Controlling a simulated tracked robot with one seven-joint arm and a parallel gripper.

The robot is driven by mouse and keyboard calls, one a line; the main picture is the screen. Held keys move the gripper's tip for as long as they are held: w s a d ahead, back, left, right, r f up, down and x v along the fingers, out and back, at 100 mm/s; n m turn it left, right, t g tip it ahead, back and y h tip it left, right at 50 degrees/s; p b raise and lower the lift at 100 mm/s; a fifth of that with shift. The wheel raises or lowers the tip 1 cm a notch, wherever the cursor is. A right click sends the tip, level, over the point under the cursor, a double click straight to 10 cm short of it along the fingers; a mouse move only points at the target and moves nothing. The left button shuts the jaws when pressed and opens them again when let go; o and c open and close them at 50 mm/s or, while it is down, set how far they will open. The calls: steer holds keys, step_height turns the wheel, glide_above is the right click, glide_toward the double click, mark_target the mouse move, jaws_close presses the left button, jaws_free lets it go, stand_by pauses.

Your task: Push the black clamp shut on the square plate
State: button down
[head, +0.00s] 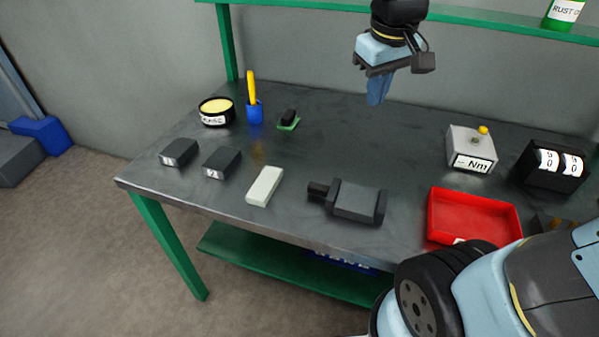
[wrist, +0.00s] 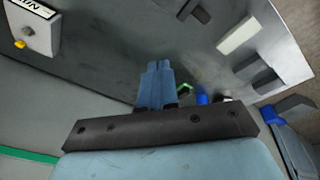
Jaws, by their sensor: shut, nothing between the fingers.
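A small black clamp (head: 289,115) sits on a green square plate (head: 292,125) toward the back left of the bench. Whether the clamp stands open or shut is too small to tell. My gripper (head: 377,101) is shut and empty, its blue fingers pointing down above the back of the bench, to the right of the plate and apart from it. In the wrist view my gripper (wrist: 158,66) shows its fingers together. A bit of the green plate (wrist: 185,88) shows just right of them, and the clamp is mostly hidden there.
A blue cup (head: 254,112) with a yellow handle and a round tin (head: 216,111) stand left of the plate. Two dark blocks, a white block (head: 265,186), a dark vise (head: 356,201), a red tray (head: 432,218) and a grey button box (head: 470,144) lie around. The mid-bench is clear.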

steer(key=w+a+f+n+g+h, duration=0.25)
steer(key=w+a+f+n, duration=0.3)
steer(key=a, duration=0.55)
steer(key=n+g+h, duration=0.1)
steer(key=n+g, duration=0.1)
steer(key=n, duration=0.2)
glide_toward(309, 184)
steer(key=w+a+r, duration=0.2)
steer(key=w+a, duration=0.1)
steer(key=a, duration=0.3)
steer(key=x, duration=1)
steer(key=shift+s+r, duration=0.1)
steer(key=shift+s, duration=0.05)
steer(key=shift+s+d+r+m, duration=0.15)
steer(key=shift+s+d, duration=0.1)
steer(key=shift+d, duration=0.3)
steer(key=shift+s+d+f+m, duration=0.1)
steer(key=shift+s+d, duration=0.1)
steer(key=shift+d, duration=0.35)
steer(key=shift+s+d, duration=0.25)
steer(key=shift+d, duration=0.5)
steer(key=shift+s+d, duration=0.45)
steer(key=shift+d, duration=0.4)
